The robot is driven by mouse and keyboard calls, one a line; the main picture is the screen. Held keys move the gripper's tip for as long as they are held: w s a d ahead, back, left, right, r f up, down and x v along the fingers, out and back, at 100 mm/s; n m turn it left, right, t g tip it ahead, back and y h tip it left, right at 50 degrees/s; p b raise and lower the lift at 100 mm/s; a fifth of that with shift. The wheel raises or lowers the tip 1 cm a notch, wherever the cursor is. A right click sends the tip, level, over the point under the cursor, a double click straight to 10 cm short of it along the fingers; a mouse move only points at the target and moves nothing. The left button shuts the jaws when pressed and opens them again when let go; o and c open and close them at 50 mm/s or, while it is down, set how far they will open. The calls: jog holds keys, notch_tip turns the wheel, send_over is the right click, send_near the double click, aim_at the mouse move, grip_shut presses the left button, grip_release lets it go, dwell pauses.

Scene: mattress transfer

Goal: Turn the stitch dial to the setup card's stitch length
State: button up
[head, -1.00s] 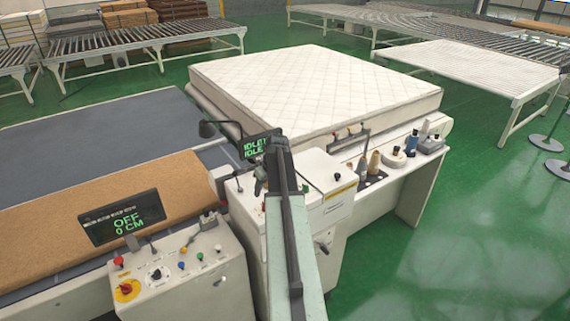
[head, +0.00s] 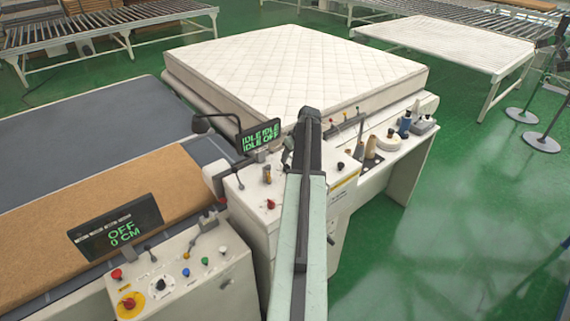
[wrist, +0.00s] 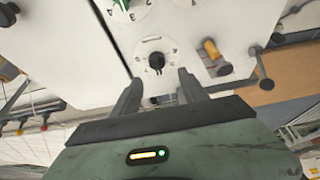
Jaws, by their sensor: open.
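In the wrist view a black-knobbed dial (wrist: 156,61) sits on a round white plate with numbers around it, on the white machine panel. I cannot tell from the small print whether it is the stitch dial, or its setting. My gripper (wrist: 158,82) is open, with its two dark fingers apart just below the dial's plate. The knob lies ahead of the gap between the fingertips, and nothing is held. In the head view my arm crosses in front of the white sewing machine (head: 253,208) and hides part of its panel. The setup card cannot be made out.
Part of another dial with a green pointer (wrist: 122,4) and a tan knob (wrist: 211,49) flank the black knob. A mattress (head: 300,70) lies behind, and a control box (head: 180,285) stands left.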

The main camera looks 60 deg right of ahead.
aim_at(288, 165)
jog(key=b+x, duration=0.6)
jog(key=x, duration=0.1)
jog(key=shift+s+d+f+b, duration=0.15)
jog(key=shift+s+d+b, duration=0.05)
jog(key=shift+s+b, duration=0.15)
jog(key=shift+w+f+b, duration=0.25)
jog(key=shift+f+b, duration=0.05)
jog(key=shift+r, duration=0.1)
grip_shut()
